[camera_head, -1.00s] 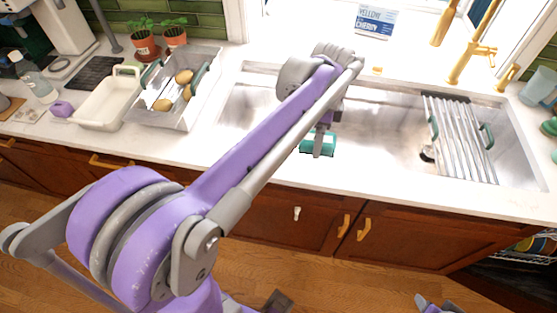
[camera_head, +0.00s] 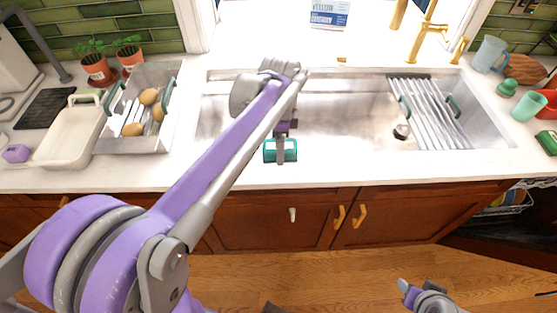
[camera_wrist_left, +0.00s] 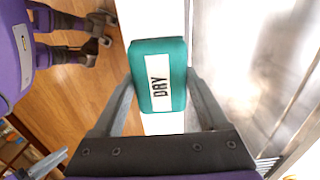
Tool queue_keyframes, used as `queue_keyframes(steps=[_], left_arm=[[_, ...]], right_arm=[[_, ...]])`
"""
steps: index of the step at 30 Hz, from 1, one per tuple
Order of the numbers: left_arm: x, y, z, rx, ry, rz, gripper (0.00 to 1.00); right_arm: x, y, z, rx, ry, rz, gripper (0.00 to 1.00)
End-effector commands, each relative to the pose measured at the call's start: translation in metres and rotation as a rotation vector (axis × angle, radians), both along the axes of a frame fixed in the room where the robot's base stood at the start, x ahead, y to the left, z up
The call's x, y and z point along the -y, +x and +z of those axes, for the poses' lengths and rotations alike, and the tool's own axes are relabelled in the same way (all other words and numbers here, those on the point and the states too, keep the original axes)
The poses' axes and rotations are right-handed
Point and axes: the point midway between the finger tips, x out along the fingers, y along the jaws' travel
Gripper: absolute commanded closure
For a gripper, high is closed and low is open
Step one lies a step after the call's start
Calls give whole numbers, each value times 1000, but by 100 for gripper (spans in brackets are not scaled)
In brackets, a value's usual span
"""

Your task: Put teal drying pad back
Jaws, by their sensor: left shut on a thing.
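The teal drying pad (camera_head: 291,150) is at the front rim of the sink, below my left gripper (camera_head: 281,152). In the left wrist view the pad (camera_wrist_left: 174,76) shows its white label reading "DRY". My left gripper's fingers (camera_wrist_left: 160,95) are on both sides of the pad and shut on it. Whether the pad touches the counter under it is hard to tell. My right gripper (camera_head: 420,293) shows only in part at the bottom right, low over the floor; its fingers are too unclear to judge.
The wide steel sink (camera_head: 340,130) has a rolled drying rack (camera_head: 432,112) over its right side. A white tub (camera_head: 70,135) and a grey bin (camera_head: 140,144) with several potatoes stand at left. Cups (camera_head: 528,106) stand at right. The front counter strip (camera_head: 370,170) is clear.

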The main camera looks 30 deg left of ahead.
Motion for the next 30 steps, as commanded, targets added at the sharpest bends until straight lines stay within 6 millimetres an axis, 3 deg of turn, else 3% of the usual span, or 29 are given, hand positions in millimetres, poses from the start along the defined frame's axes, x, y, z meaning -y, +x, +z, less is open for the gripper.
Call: queue_keyframes(steps=[12, 25, 26, 30], left_arm=[[0, 0, -52, 0, 0, -1, 75], [0, 0, -59, 0, 0, -1, 75], [0, 0, -60, 0, 0, -1, 21], [0, 0, -59, 0, 0, -1, 0]], right_arm=[[0, -1, -4, -3, 0, 0, 52], [0, -2, -7, -4, 0, 0, 52], [0, -2, -8, -4, 0, 0, 52], [0, -2, -7, -4, 0, 0, 52]])
